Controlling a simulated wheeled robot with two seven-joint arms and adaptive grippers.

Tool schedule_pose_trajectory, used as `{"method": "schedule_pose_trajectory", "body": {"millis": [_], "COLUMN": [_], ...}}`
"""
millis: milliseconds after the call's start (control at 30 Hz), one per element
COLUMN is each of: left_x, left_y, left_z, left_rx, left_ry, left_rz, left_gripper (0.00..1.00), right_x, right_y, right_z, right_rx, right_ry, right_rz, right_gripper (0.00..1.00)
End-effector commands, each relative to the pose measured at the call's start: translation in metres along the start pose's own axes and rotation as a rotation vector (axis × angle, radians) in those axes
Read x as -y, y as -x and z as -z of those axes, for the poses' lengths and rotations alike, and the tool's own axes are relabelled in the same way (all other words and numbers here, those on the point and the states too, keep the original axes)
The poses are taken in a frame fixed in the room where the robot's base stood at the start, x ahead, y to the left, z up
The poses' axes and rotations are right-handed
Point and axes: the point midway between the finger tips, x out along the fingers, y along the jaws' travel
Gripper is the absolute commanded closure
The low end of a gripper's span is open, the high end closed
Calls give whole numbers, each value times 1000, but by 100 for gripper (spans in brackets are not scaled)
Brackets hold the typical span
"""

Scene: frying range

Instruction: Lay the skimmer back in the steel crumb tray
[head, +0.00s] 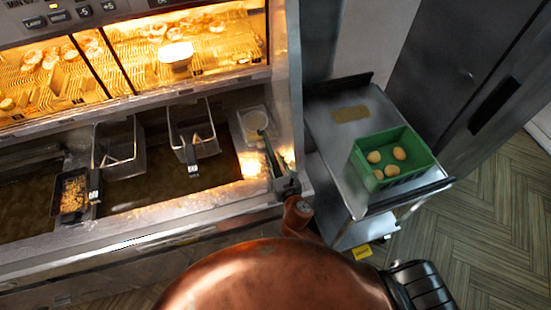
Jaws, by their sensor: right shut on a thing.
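The skimmer (268,146) has a green handle and a pale round head. My right gripper (282,181) is shut on the near end of its handle, at the right end of the fryer's front edge. The skimmer's head points away from me and shows over the small steel crumb tray (238,130), at the right end of the fryer. I cannot tell whether the head touches the tray or hovers just above it. My left gripper is not in view.
Two empty wire baskets (120,150) and a small basket with fried food (72,192) are in the fryer to the left. A lit food display stands behind. A steel cart (345,110) at the right carries a green crate (418,160) with several round brown items.

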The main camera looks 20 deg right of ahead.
Motion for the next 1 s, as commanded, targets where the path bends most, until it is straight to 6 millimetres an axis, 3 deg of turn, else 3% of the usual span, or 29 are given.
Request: {"method": "schedule_pose_trajectory", "body": {"millis": [333,367,633,1000], "left_x": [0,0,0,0], "left_y": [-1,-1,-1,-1], "left_z": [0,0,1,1], "left_rx": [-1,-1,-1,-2], "left_ry": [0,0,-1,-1], "left_rz": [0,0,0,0], "left_gripper": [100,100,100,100], "right_x": [0,0,0,0], "right_y": [0,0,0,0], "right_z": [1,1,1,3], "right_rx": [2,2,1,-1], "right_ry": [1,1,0,0], "right_rz": [-1,-1,0,0], "right_gripper": [100,75,57,56]}}
